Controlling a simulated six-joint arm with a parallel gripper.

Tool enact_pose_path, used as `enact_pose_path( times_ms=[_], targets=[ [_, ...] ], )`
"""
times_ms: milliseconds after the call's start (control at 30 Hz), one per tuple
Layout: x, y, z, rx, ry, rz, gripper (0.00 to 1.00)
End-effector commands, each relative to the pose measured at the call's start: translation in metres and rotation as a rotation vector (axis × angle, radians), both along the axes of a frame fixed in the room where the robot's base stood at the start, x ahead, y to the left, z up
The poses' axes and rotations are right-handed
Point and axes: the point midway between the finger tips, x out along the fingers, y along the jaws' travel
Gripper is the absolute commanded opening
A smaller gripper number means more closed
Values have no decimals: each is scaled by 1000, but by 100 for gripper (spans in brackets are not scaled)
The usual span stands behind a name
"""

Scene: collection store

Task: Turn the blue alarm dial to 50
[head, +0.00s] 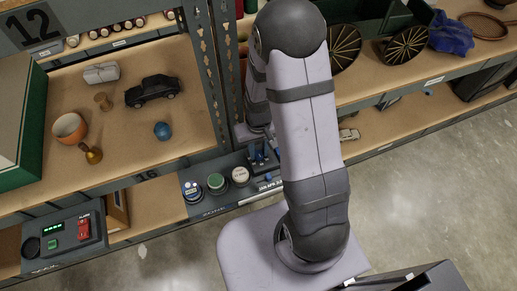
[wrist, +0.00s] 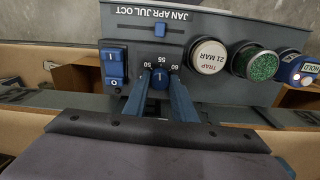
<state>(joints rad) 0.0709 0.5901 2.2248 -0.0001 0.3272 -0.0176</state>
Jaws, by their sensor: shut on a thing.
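The blue alarm dial (wrist: 159,81) sits on a dark grey control panel (wrist: 132,27) in the wrist view. Marks 50, 55 and 60 run around its far side, and its pale pointer line looks to be at about 55. My gripper (wrist: 161,84) has its two blue fingers on either side of the dial, shut on it. In the head view my gripper (head: 262,156) is at the panel (head: 206,205), beneath my arm; there the dial is hard to make out.
A shelf with a toy car (head: 153,91) and a cup (head: 69,128) stands left.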

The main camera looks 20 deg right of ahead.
Motion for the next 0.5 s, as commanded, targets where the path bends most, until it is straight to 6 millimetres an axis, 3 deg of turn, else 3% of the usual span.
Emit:
enact_pose_path(
  times_ms=[500],
  targets=[
    [0,0,2,0,0,436,2]
  ],
)
